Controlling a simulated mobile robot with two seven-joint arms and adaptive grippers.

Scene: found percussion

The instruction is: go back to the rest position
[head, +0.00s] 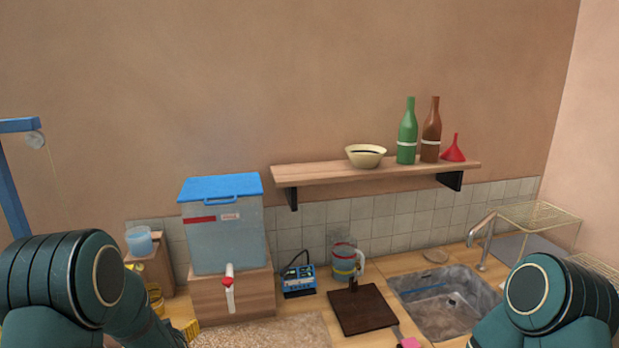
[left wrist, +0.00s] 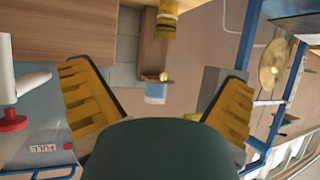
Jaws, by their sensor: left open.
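My left gripper (left wrist: 158,101) shows in the left wrist view with its two yellow fingers wide apart and nothing between them. In the head view my left arm crosses the lower left corner, and a yellow piece at its end, likely a finger, shows at the bottom edge. My right arm fills the lower right corner of the head view. My right gripper is outside both views.
A blue-lidded water tank (head: 228,237) with a red-and-white tap stands on a wooden block. A cutting board (head: 362,309), sink (head: 447,313) and banded jug (head: 345,262) lie to its right. A shelf (head: 302,176) holds a bowl, two bottles and a red funnel. A blue frame (head: 12,195) stands left.

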